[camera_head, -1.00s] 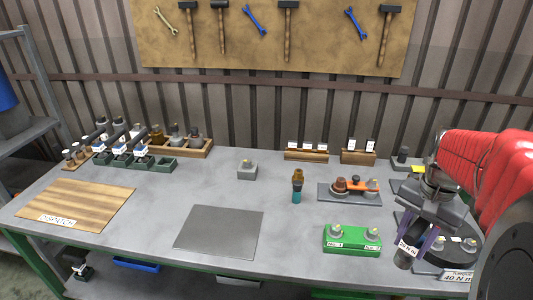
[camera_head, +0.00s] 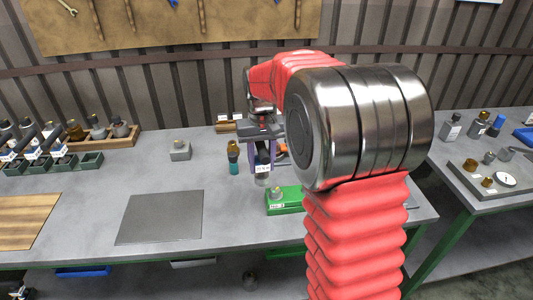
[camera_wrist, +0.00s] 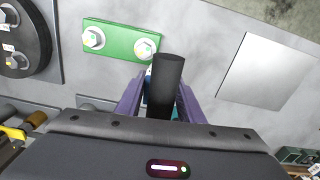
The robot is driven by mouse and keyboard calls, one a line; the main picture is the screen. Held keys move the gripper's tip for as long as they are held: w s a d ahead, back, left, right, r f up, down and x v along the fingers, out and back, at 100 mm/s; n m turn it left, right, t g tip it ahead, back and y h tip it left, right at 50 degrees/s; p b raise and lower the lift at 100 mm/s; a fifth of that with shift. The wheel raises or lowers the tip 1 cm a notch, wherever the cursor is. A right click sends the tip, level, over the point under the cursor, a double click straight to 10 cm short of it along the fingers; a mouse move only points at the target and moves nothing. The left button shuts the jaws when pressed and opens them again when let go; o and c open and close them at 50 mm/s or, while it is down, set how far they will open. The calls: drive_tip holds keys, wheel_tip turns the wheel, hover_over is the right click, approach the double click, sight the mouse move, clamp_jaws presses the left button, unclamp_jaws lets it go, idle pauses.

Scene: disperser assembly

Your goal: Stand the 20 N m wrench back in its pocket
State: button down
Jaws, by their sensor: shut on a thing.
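My gripper (camera_head: 262,155) is shut on a dark wrench (camera_wrist: 164,85), and its purple fingers (camera_wrist: 188,110) close around it in the wrist view. A white label (camera_head: 262,169) shows on the held wrench in the head view, too small to read now. It hangs over the bench, just right of the teal and brown bottle. A row of green pockets (camera_head: 62,166) stands at the left of the bench. Dark-handled tools (camera_head: 48,137) lean in the left ones. The right pocket (camera_head: 92,160) looks empty. The wrench's lower end is partly hidden.
A green block (camera_head: 284,201) with bolts lies right below my gripper. The teal and brown bottle (camera_head: 233,157) stands close to its left. A grey block (camera_head: 180,150), a grey plate (camera_head: 160,217) and a wooden board (camera_head: 25,221) lie further left. My red arm hides the bench's right part.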

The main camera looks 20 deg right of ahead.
drive_tip(key=w+a+f+n, duration=0.1)
drive_tip(key=a+f, duration=0.1)
drive_tip(key=a, duration=0.3)
drive_tip(key=w+a+f+n, duration=0.1)
drive_tip(key=a, duration=0.4)
drive_tip(key=shift+w+a+f, duration=0.2)
drive_tip(key=shift+w+f, duration=0.15)
